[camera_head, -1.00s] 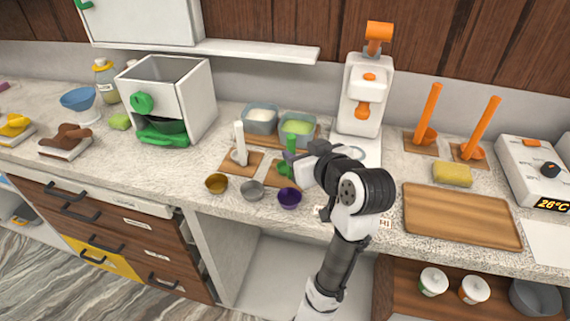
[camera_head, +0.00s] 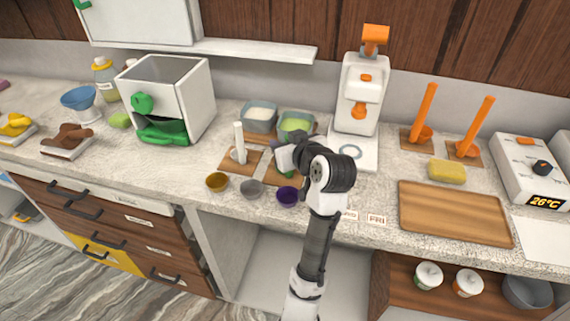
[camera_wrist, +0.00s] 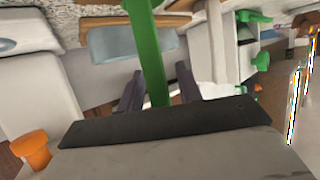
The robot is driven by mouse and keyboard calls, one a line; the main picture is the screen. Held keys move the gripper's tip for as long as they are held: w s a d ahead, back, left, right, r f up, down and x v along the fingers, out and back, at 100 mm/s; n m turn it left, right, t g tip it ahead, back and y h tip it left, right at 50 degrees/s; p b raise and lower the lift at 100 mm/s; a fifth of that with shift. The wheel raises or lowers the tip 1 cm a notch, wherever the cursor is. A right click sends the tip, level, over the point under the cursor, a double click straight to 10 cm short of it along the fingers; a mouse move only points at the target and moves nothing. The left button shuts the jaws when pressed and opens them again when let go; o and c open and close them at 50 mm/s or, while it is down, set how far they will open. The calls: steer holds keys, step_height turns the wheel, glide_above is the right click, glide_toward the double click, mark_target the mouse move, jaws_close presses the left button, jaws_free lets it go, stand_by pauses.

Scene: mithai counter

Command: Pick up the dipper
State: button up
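A green dipper handle (camera_wrist: 150,45) runs down between the two dark fingers of my gripper (camera_wrist: 158,88) in the wrist view. The fingers stand apart, with a gap visible beside the handle, so my gripper looks open around it. In the head view my gripper (camera_head: 281,158) covers most of the green dipper; its handle and cup are largely hidden there. A white dipper (camera_head: 240,143) stands upright on a wooden board just left of my gripper. Two orange dippers (camera_head: 425,112) (camera_head: 477,125) stand on boards at the right.
Gold (camera_head: 217,181), grey (camera_head: 252,188) and purple (camera_head: 287,195) bowls line the counter's front edge close to my gripper. Two tubs (camera_head: 259,117) (camera_head: 296,123) stand behind. A white-and-orange machine (camera_head: 359,95) is to the right, and a bare wooden board (camera_head: 455,212) lies further right.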

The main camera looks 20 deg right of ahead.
jaws_close()
steer(key=shift+r, duration=0.1)
